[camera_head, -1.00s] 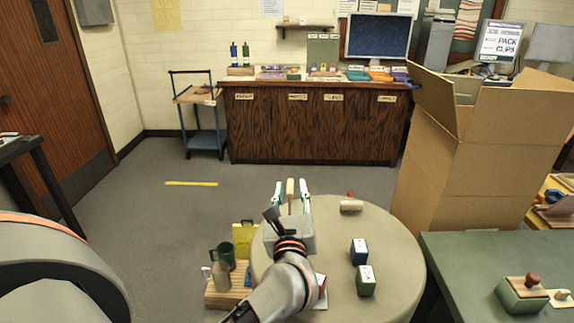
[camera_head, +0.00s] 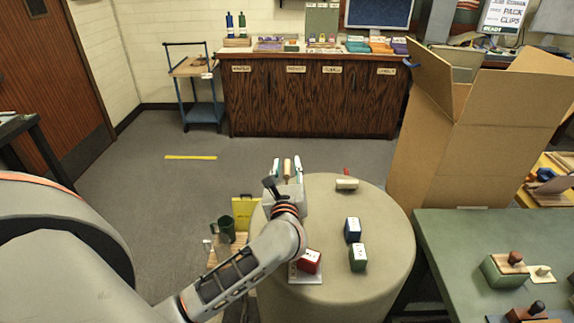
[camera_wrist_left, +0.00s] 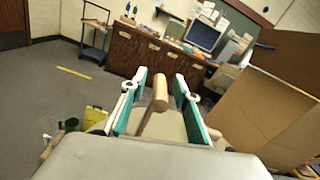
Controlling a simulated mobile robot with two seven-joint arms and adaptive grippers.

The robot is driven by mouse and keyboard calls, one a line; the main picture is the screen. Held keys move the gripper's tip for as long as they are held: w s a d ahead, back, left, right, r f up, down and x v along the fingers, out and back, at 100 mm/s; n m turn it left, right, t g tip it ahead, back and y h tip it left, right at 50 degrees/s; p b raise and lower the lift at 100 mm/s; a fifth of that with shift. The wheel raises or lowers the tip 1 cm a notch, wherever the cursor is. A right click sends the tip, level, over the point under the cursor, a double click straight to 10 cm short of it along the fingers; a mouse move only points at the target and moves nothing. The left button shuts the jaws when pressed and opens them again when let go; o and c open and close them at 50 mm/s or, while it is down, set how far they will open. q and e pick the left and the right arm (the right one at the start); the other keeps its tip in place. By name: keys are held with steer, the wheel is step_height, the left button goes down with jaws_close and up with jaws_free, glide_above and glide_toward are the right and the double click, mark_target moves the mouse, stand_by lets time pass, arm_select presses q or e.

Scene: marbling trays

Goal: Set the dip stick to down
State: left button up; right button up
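A wooden stick with a thick round end, which I take to be the dip stick (camera_head: 287,168), stands beyond the palm of my left gripper (camera_head: 287,169), over the far left part of the round table. In the left wrist view the stick (camera_wrist_left: 160,93) shows between the two teal and white fingers (camera_wrist_left: 158,92), leaning slightly. The fingers are apart, with a gap on each side of the stick. The stick's lower part and base are hidden behind the gripper. My right gripper is not in view.
A green mug (camera_head: 226,230) is at the left. A tall open carton (camera_head: 450,150) and a green table (camera_head: 450,235) are at the right.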

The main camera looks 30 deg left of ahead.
arm_select(q)
steer(key=shift+w+a, duration=0.1)
steer(key=shift+w, duration=0.05)
jaws_close()
step_height(320, 180, down, 5)
steer(key=b, duration=0.4)
